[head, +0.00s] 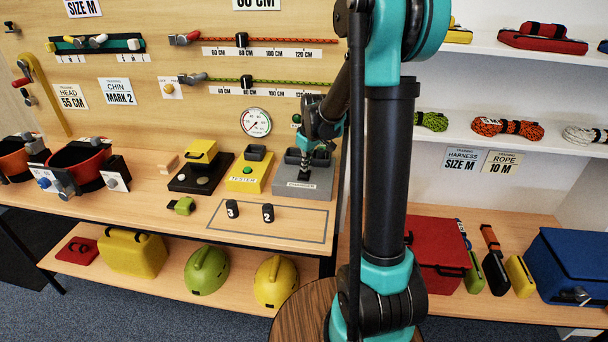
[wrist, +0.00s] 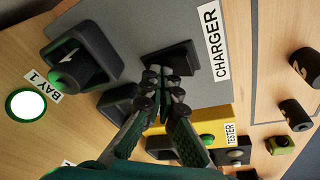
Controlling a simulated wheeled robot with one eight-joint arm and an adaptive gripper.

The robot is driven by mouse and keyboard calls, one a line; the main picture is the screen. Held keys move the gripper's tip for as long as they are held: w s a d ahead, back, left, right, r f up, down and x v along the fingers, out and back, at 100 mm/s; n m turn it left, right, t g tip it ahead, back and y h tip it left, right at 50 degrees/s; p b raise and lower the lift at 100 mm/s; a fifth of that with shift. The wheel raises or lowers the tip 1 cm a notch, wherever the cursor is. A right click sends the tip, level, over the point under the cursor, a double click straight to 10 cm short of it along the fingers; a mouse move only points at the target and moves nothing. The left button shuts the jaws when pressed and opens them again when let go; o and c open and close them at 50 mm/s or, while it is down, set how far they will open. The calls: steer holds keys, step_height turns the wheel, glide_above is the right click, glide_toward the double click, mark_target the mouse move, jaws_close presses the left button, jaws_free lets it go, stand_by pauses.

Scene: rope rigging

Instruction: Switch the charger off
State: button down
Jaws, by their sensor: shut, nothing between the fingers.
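The charger (head: 312,193) is a grey box with a CHARGER label at the back of the bench, right of the yellow tester (head: 262,172). In the wrist view its grey top (wrist: 130,18) carries a black rectangular part (wrist: 185,57), possibly the switch. My gripper (head: 309,168) is over the charger; in the wrist view its shut, empty fingertips (wrist: 163,88) overlap the edge of that black part. I cannot tell whether they touch it. A black block marked 1 (wrist: 82,62) sits in a charger bay. The switch's setting is hidden.
A white lamp with a green ring (wrist: 26,104) is beside the BAY 1 label (wrist: 40,80). Black cylinders marked 3 (head: 232,209) and 2 (head: 267,213) stand in the outlined area.

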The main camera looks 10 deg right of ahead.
steer(key=shift+w+d+r, duration=0.15)
steer(key=shift+w+r, duration=0.35)
steer(key=shift+r, duration=0.2)
steer(key=shift+w+d+r, duration=0.1)
steer(key=shift+w+r, duration=0.35)
steer(key=shift+r, duration=0.3)
steer(key=shift+w+d+r, duration=0.15)
steer(key=shift+w+r, duration=0.35)
steer(key=shift+r, duration=0.2)
steer(key=s+d+f+m, duration=0.1)
steer(key=s+f+m, duration=0.1)
steer(key=s, duration=0.8)
steer(key=s+d+f+m+t, duration=0.1)
steer(key=s+f+m, duration=0.1)
steer(key=s, duration=0.8)
steer(key=s+d+f+m, duration=0.1)
steer(key=s+f+m, duration=0.2)
steer(key=s, duration=0.7)
steer(key=shift+s+d+t+h, duration=0.25)
steer(key=shift+d+t+h, duration=0.05)
steer(key=shift+d+h, duration=0.1)
steer(key=shift+r, duration=0.1)
